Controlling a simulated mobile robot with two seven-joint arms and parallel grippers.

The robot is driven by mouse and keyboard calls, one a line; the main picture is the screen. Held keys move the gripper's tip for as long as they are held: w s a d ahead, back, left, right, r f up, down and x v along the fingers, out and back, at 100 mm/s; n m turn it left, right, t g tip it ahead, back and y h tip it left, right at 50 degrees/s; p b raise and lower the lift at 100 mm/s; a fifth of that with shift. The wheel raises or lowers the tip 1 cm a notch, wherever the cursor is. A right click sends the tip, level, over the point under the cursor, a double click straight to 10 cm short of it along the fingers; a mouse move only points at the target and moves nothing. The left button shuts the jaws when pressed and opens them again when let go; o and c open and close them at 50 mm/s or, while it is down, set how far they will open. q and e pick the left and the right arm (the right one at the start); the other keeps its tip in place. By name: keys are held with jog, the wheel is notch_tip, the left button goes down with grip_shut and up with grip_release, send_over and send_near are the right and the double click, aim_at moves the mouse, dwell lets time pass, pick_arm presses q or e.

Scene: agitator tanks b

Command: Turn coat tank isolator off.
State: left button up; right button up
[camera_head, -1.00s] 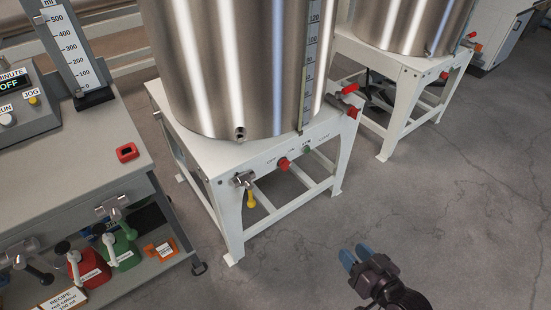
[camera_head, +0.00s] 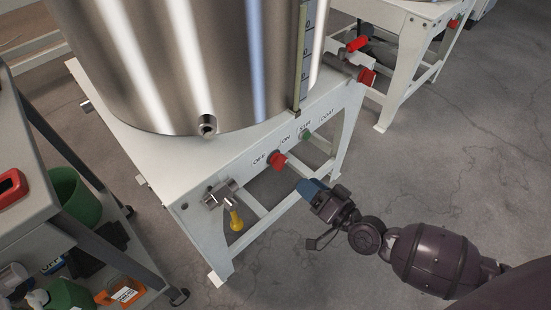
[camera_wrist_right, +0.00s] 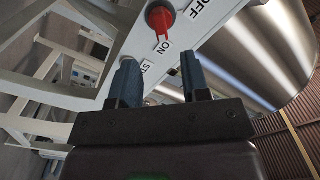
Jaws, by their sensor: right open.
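The coat tank isolator (camera_head: 277,160) is a red rotary knob on the front rail of the white tank stand, between the OFF and ON labels. My right gripper (camera_head: 311,189) is in front of the rail, just right of and below the knob in the head view. Its blue fingers are open and empty; in the wrist view the open gripper (camera_wrist_right: 159,75) is apart from the knob, which lies ahead between the finger lines. My left gripper is not in view.
A green button (camera_head: 306,135) sits right of the knob. A valve with a yellow handle (camera_head: 236,220) is to the left, and a red-handled valve (camera_head: 357,44) is at the stand's right corner. The steel tank (camera_head: 190,60) stands above. Floor in front is clear.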

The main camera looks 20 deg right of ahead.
aim_at(284, 165)
jog(key=b+x, duration=0.1)
jog(key=x, duration=0.9)
jog(key=c, duration=0.6)
